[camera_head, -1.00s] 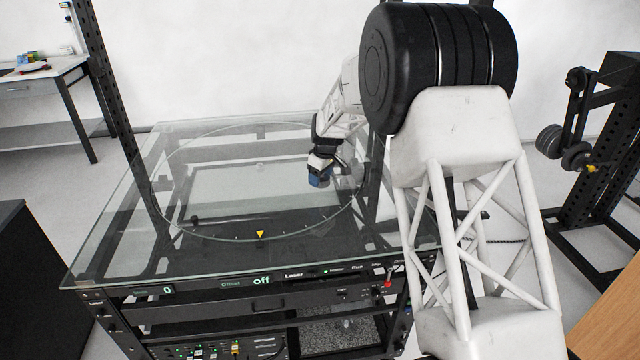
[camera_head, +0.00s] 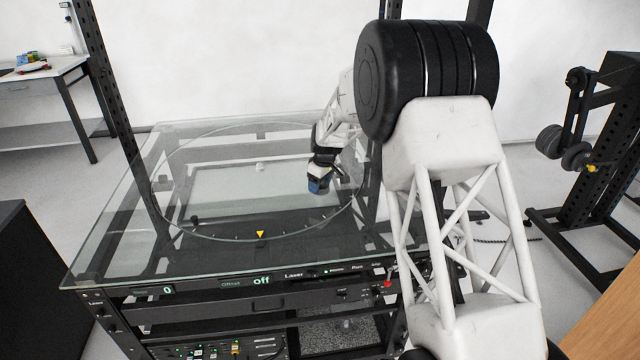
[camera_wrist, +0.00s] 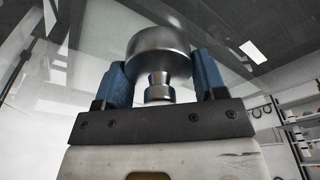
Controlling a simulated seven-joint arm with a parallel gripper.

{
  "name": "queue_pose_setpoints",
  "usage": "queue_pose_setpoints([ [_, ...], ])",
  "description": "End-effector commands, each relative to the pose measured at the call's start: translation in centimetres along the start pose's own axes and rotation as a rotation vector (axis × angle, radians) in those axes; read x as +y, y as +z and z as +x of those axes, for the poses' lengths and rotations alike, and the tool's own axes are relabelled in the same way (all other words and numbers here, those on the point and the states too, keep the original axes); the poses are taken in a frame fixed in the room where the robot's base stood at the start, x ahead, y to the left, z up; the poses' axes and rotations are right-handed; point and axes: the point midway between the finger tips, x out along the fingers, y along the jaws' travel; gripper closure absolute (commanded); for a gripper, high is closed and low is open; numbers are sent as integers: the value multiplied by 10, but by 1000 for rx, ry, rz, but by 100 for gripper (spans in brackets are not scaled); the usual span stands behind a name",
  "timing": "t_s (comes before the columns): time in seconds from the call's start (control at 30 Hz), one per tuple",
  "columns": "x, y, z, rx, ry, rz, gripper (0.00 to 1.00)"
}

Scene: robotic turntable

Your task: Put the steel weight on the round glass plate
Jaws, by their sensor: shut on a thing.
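The steel weight (camera_wrist: 158,52) is a shiny cylinder with a narrow neck and knob. In the wrist view it sits between the two blue fingers of my gripper (camera_wrist: 160,78), which is shut on it. In the head view my gripper (camera_head: 319,184) is over the right part of the round glass plate (camera_head: 210,236), and the weight is hidden there. I cannot tell how high the weight is above the glass. The round plate lies in the glass table top (camera_head: 105,245), its edge showing as a thin circle.
A yellow triangle mark (camera_head: 260,234) is at the plate's front edge. A small pale knob (camera_head: 260,167) is near the plate's centre. Dark posts rise from the frame. A control panel (camera_head: 240,281) runs under the front edge. The left and middle of the plate look clear.

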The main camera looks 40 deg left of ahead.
Motion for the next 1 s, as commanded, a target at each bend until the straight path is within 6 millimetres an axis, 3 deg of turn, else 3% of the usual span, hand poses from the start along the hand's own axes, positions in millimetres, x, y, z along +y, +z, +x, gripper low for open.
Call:
queue_pose_setpoints([
  [0.17,0,0,2,1,1,0,82],
  [0.2,0,0,3,0,0,0,31],
  [0.33,0,0,3,0,0,0,11],
  [0.77,0,0,0,0,0,0,10],
  [1.0,0,0,-19,0,0,0,10],
])
